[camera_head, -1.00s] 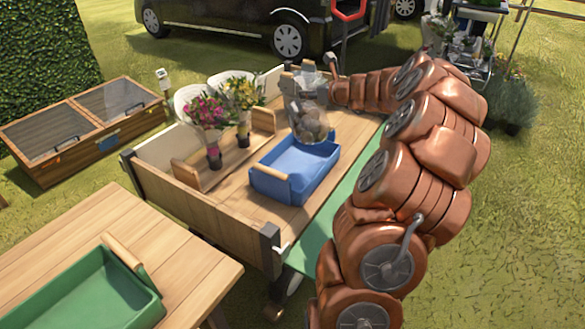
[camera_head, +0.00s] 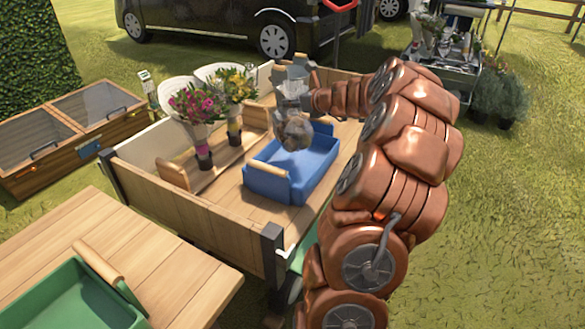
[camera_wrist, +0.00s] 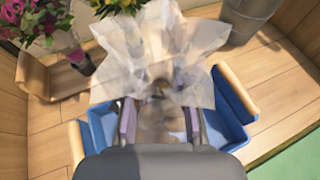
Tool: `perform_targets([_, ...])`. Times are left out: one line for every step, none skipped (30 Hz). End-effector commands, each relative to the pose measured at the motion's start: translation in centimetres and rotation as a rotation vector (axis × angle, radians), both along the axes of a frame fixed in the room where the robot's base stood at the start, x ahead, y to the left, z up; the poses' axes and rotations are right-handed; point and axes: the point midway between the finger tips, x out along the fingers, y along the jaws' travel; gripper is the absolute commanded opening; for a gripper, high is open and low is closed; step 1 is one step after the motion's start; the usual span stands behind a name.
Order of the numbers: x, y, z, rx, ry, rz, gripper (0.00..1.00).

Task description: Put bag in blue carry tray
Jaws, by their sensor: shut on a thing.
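A clear bag (camera_head: 294,130) with brownish contents hangs from my gripper (camera_head: 293,75) in the head view. In the wrist view my gripper (camera_wrist: 160,118) is shut on the gathered neck of the bag (camera_wrist: 160,55), whose clear top flares out beyond the fingers. The blue carry tray (camera_head: 270,186) has wooden handles and stands on the wooden cart bed. The bag is over the tray's far part; I cannot tell whether it touches the tray. In the wrist view the tray (camera_wrist: 228,130) shows on both sides below the bag.
Two wrapped bouquets (camera_head: 197,108) stand in a wooden carrier (camera_head: 176,178) left of the blue tray. A grey metal bucket (camera_wrist: 243,18) is near the tray. A green tray (camera_head: 75,300) sits on the front-left table. Cart sideboards (camera_head: 190,205) edge the bed.

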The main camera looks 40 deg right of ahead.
Motion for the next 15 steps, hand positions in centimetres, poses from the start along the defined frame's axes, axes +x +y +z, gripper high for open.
perform_targets([-0.1, -0.1, 0.7, 0.002, 0.004, -0.003, 0.00])
perform_targets([-0.2, -0.1, 0.7, 0.002, 0.005, -0.003, 0.00])
perform_targets([-0.2, -0.1, 0.8, 0.005, 0.006, -0.004, 0.00])
perform_targets([-0.2, -0.2, 0.7, 0.005, 0.007, -0.005, 0.00])
perform_targets([-0.3, -0.2, 0.7, 0.007, 0.007, -0.007, 0.00])
perform_targets([-0.3, -0.2, 0.7, 0.007, 0.008, -0.007, 0.00])
perform_targets([-0.3, -0.1, 0.6, 0.007, 0.009, -0.007, 0.00])
perform_targets([-0.3, -0.1, 0.5, 0.007, 0.010, -0.007, 0.00])
perform_targets([-0.3, -0.1, 0.2, 0.008, 0.010, -0.007, 0.00])
perform_targets([-0.3, -0.1, -0.1, 0.009, 0.011, -0.006, 0.00])
perform_targets([-0.3, -0.1, -0.5, 0.009, 0.011, -0.006, 0.00])
perform_targets([-0.3, 0.0, -1.2, 0.011, 0.011, -0.007, 0.00])
perform_targets([-0.3, 0.0, -1.7, 0.012, 0.012, -0.006, 0.00])
perform_targets([-0.3, 0.0, -2.3, 0.011, 0.012, -0.006, 0.00])
perform_targets([-0.3, 0.0, -2.9, 0.012, 0.012, -0.007, 0.00])
